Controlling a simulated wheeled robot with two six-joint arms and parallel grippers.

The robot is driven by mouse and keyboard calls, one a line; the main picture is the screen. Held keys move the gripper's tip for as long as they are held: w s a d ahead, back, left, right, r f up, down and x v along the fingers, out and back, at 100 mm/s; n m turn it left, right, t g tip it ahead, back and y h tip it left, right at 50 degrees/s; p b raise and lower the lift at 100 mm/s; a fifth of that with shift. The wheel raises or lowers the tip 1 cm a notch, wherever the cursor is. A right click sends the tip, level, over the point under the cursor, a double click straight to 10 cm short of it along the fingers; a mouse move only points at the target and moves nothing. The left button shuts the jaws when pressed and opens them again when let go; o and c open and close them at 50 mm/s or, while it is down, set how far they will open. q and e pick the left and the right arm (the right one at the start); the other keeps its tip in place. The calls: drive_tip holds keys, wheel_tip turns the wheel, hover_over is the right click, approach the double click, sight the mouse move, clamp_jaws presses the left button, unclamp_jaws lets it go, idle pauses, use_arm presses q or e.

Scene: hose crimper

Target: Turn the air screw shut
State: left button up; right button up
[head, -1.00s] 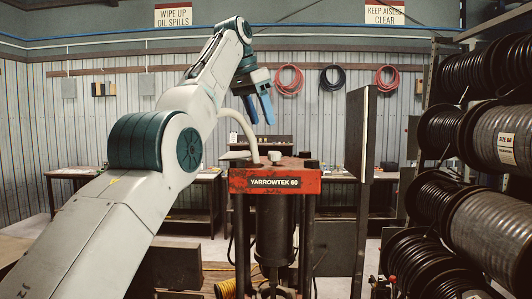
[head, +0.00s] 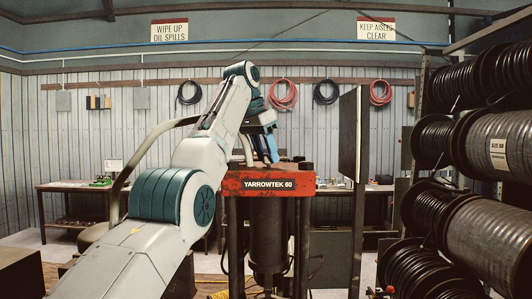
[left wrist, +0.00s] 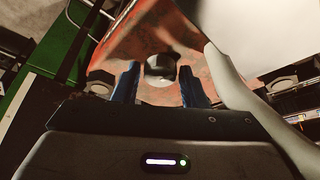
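The red crimper head, labelled YARROWTEK 60 (head: 268,184), stands in the middle of the head view. My left gripper (head: 265,152) is low over its top, blue fingers pointing down. In the left wrist view, a round metal knob (left wrist: 160,68), apparently the air screw, sits on the worn red top (left wrist: 135,48). The fingers of my left gripper (left wrist: 158,87) are apart, one on each side of the knob. I cannot tell whether they touch it. The head view hides the knob behind my gripper. My right gripper is not in view.
A black cap (head: 305,165) stands on the crimper's right corner. A tall dark panel (head: 353,135) rises just right of it. Hose reels (head: 485,240) fill the right side. A pale curved bar (left wrist: 222,75) passes close to the right finger in the wrist view.

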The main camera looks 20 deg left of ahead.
use_arm(q)
drive_tip(key=c, duration=0.6)
drive_tip(key=shift+o, duration=0.2)
drive_tip(key=shift+f+n, duration=0.1)
drive_tip(key=shift+n, duration=0.2)
drive_tip(key=shift+n+y+b, duration=0.35)
drive_tip(key=shift+n+y, duration=0.05)
drive_tip(key=shift+n, duration=0.1)
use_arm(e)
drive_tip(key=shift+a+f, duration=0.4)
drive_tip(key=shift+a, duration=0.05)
use_arm(q)
drive_tip(key=o, duration=0.8)
drive_tip(key=shift+o, duration=0.8)
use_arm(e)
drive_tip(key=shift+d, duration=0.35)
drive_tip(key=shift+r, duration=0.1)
